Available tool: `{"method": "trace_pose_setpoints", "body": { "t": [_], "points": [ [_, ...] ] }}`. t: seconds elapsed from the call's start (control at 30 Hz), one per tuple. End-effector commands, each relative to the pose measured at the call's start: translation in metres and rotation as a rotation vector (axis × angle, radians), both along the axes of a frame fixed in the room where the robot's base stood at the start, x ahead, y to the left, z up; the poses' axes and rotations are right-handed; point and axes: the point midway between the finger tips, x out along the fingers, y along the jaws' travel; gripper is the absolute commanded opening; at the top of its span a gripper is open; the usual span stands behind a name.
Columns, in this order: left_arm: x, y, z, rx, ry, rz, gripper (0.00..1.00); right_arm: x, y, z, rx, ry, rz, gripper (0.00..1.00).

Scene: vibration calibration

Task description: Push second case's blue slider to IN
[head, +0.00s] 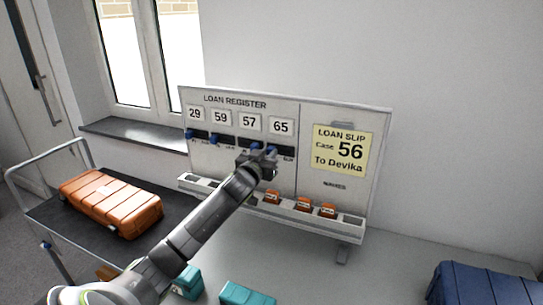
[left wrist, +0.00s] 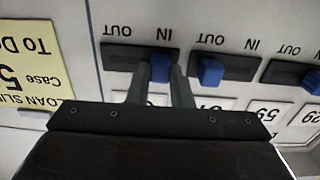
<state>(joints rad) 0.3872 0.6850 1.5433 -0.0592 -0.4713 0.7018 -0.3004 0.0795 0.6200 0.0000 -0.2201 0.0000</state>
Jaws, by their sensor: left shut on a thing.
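The loan register board (head: 225,160) stands against the wall with number cards 29, 59, 57 and 65, each above a slider track. My left gripper (head: 268,160) reaches the track under card 65 (head: 280,126). In the left wrist view, upside down, its fingers (left wrist: 160,78) are shut on that track's blue slider (left wrist: 161,66), at the IN side. The neighbouring blue slider (left wrist: 210,72), under 57 (head: 249,122), sits toward OUT. The sliders under 59 (head: 214,139) and 29 (head: 190,133) sit at the IN side. My right gripper is not in view.
A yellow loan slip (head: 340,150) reads case 56, to Devika. Small orange pieces (head: 303,205) sit in the board's lower ledge. An orange case (head: 112,203) lies on a cart at left. Teal cases (head: 247,296) and a blue case (head: 485,284) are nearer. The table's right middle is clear.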

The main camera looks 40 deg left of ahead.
Motion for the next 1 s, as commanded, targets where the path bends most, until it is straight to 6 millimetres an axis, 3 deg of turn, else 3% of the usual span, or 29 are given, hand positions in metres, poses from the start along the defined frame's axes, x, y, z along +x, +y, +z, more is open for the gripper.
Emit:
{"method": "trace_pose_setpoints", "body": {
  "t": [0.07,0.1,0.23,0.67,1.0],
  "points": [
    [0.000,0.001,0.002,0.006,-0.002,0.002,0.00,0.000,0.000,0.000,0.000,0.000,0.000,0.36],
    [0.000,0.001,0.002,0.006,-0.002,0.002,0.24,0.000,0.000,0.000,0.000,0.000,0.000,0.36],
    [0.000,0.001,0.002,0.004,-0.001,0.002,0.41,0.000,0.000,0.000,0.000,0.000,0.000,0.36],
    [-0.007,-0.001,0.000,0.005,-0.001,0.000,0.42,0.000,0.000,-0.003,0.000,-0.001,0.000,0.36],
    [-0.052,-0.011,-0.002,0.007,0.000,0.000,0.42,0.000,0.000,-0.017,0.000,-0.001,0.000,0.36]
  ]
}}
